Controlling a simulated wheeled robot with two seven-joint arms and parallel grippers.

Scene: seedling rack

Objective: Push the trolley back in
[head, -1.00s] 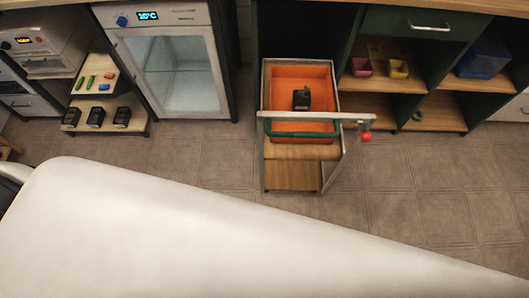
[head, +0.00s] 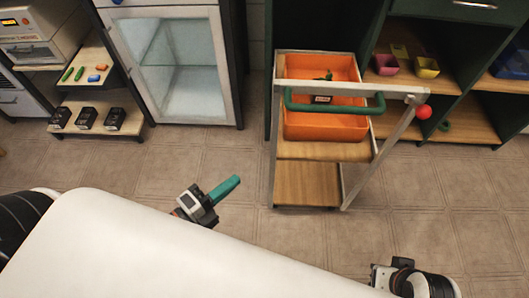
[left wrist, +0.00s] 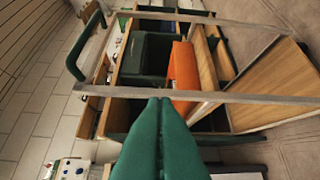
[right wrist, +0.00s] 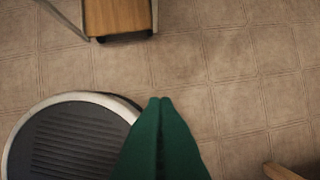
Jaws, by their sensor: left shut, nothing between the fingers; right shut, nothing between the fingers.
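The trolley (head: 307,183) stands pulled out in front of the dark green bay, with wooden shelves, a pale metal frame and a green handle (head: 333,106).
A glass-door fridge (head: 175,65) stands left of the bay. Shelves with black pots (head: 88,118) are further left. Open cubbies with pink (head: 386,64) and yellow (head: 427,67) pots are to the right. A red ball (head: 423,111) shows at the trolley's right corner. Tiled floor in front is clear.

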